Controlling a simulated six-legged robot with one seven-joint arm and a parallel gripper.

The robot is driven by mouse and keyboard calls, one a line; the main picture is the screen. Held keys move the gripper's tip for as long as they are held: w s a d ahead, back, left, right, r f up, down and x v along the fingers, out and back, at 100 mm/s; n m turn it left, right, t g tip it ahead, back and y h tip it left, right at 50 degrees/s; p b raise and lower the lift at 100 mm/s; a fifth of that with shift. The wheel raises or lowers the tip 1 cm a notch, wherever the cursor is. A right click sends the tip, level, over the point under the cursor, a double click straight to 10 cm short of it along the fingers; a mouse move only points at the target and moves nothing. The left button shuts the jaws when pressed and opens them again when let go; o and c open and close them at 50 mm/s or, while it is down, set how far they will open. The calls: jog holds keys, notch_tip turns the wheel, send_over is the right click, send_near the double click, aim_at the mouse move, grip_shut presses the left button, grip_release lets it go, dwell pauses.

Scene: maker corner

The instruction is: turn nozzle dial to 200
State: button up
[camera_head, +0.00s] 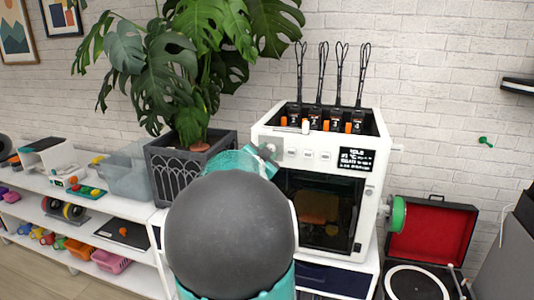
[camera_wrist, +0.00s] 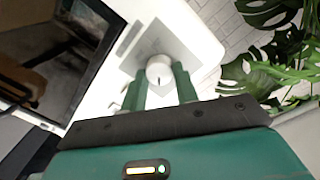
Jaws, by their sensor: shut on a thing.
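The nozzle dial (camera_wrist: 159,70) is a round white knob with a short dark pointer mark, on a grey plate on the printer's white front. In the wrist view my gripper (camera_wrist: 161,84) has its two green fingers shut on the dial, one on each side. In the head view my gripper (camera_head: 268,153) is at the upper left of the front of the white 3D printer (camera_head: 288,180), and my arm hides the dial there. The printer's small dark display (camera_head: 355,159) shows white text too small to read surely.
Several pale buttons (camera_head: 308,155) sit right of my gripper. The printer's dark window (camera_head: 318,208) is below. A potted plant (camera_head: 188,150) stands close at left, with its leaves above. A green spool (camera_head: 398,214) sticks out at the printer's right side, near an open red record-player case (camera_head: 436,232).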

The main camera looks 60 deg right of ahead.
jog(key=shift+m, duration=2.1)
jog(key=o, duration=1)
jog(key=shift+c, duration=0.2)
jog(key=shift+a, duration=0.1)
jog(key=s+a, duration=0.2)
jog(key=a, duration=1.1)
jog(key=shift+a+r, duration=0.25)
jog(key=shift+r, duration=0.1)
